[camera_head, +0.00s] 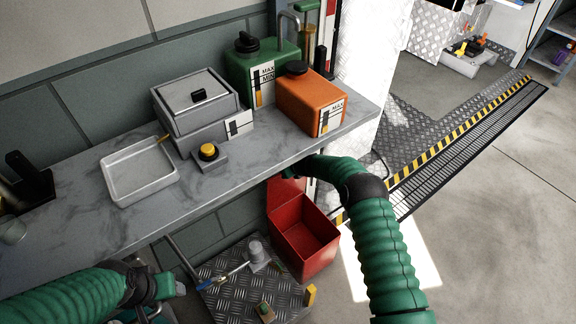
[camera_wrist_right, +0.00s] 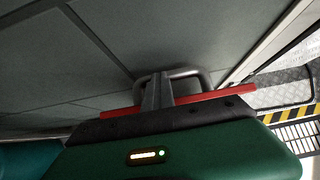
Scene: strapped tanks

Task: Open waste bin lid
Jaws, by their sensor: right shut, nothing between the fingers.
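The red waste bin (camera_head: 303,243) stands on the floor below the counter's right part, and its inside is visible from above. Its red lid (camera_head: 284,190) stands raised at the bin's back, partly hidden by my right arm. In the right wrist view the lid shows as a thin red edge (camera_wrist_right: 225,97) with a grey loop handle (camera_wrist_right: 192,72) beyond it. My right gripper (camera_wrist_right: 157,92) is shut, its fingers at the handle with nothing between them. In the head view it is mostly hidden at the counter edge. My left gripper (camera_head: 176,287) is low at the left; its jaws are unclear.
The marble counter (camera_head: 75,210) carries a white tray (camera_head: 140,175), a grey lidded box (camera_head: 195,100), a yellow button (camera_head: 208,151), a green tank (camera_head: 265,70) and an orange tank (camera_head: 311,100). A metal-plated platform (camera_head: 235,290) with small items lies left of the bin. Floor at right is clear.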

